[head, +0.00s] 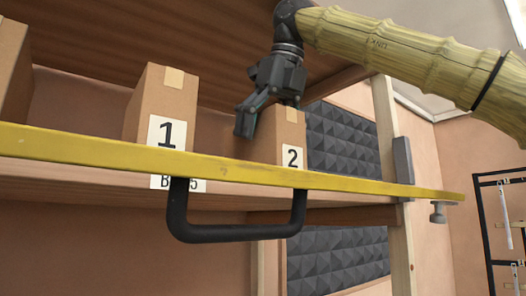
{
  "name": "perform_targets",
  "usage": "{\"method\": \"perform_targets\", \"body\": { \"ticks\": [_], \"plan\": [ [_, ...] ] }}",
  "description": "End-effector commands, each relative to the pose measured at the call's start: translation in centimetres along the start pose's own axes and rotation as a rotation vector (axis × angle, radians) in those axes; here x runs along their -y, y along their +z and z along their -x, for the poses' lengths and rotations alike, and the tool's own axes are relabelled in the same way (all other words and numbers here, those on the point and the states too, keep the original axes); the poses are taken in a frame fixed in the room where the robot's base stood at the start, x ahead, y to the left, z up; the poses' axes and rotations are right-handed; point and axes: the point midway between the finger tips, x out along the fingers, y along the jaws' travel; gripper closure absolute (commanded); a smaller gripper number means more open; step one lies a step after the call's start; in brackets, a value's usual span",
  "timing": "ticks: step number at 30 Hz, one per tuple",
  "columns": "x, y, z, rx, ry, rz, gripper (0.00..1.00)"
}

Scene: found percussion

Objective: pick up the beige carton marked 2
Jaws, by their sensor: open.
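The beige carton marked 2 (269,142) stands upright on a wooden shelf, right of the middle in the head view. Its white label with a black 2 faces me. The yellow bar crosses in front of its bottom. My gripper (263,110) is open and empty, pointing down at the carton's top left. Its dark fingers overlap the carton's upper left in the picture and hide part of it. I cannot tell whether they touch it.
A similar carton marked 1 (150,112) stands to the left, with another (12,70) at the far left edge. A yellow bar (380,187) runs along the shelf front, with a black handle (235,234) below. A wooden board hangs overhead; a post (386,120) stands right.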

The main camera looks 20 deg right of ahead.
Motion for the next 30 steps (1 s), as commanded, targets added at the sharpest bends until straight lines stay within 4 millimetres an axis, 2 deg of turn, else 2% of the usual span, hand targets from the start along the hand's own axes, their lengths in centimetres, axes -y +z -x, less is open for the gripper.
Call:
{"method": "perform_targets", "body": {
  "ticks": [6,14,30],
  "plan": [
    [0.1,2.8,-0.8,-0.002,-0.001,-0.001,0.14],
    [0.1,2.7,-2.2,0.001,0.000,-0.001,0.14],
    [0.1,2.5,-2.5,0.000,-0.001,-0.001,0.14]
  ]
}}
